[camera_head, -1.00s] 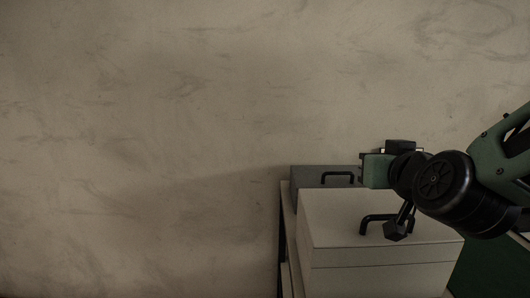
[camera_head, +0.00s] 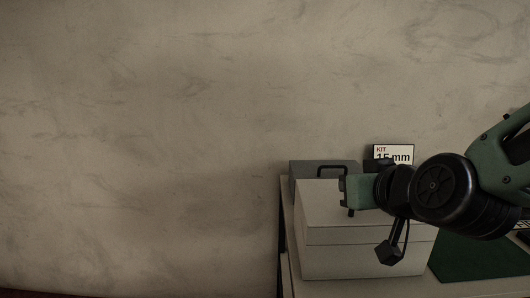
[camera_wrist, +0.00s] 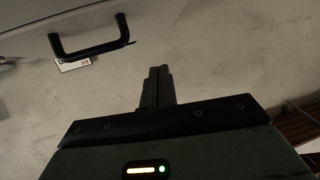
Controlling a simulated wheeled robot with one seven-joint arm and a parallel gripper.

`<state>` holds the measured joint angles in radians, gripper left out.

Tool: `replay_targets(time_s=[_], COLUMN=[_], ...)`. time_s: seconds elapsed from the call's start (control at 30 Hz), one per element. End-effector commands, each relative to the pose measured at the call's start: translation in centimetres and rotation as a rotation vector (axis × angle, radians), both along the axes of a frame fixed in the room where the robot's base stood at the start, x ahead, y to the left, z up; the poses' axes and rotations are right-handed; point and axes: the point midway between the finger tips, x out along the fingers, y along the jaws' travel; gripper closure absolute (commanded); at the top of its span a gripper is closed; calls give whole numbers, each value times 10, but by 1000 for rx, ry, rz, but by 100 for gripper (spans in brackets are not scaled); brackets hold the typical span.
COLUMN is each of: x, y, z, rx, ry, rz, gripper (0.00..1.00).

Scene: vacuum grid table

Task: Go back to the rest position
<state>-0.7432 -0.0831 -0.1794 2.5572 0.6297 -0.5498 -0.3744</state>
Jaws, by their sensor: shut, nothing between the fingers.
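My gripper (camera_head: 345,190) shows at the end of my green and black arm, at the right of the head view. It points left, in front of or over the pale box (camera_head: 350,260); the exact gap cannot be told. In the wrist view its two dark fingers (camera_wrist: 157,86) are together, with nothing between them. The arm hides part of the box's top and its handle in the head view. A black handle (camera_wrist: 92,50) on a pale surface shows at the upper left of the wrist view, apart from the fingers.
A grey case (camera_head: 305,170) with a black handle stands behind the pale box. A "KIT 15 mm" sign (camera_head: 392,150) stands behind my arm. A dark green mat (camera_head: 480,258) lies at the right. Bare wall fills the left.

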Motion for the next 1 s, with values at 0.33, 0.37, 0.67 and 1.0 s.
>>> replay_targets(time_s=[0.33,0.37,0.67,1.0], x=[-77,-90,-199,-220], y=[52,54,27,12], z=[-41,-46,-72,-73], rx=[-69,-90,-386,-477], ry=[387,442,912,1010], rz=[286,317,462,461], gripper=[100,100,100,100])
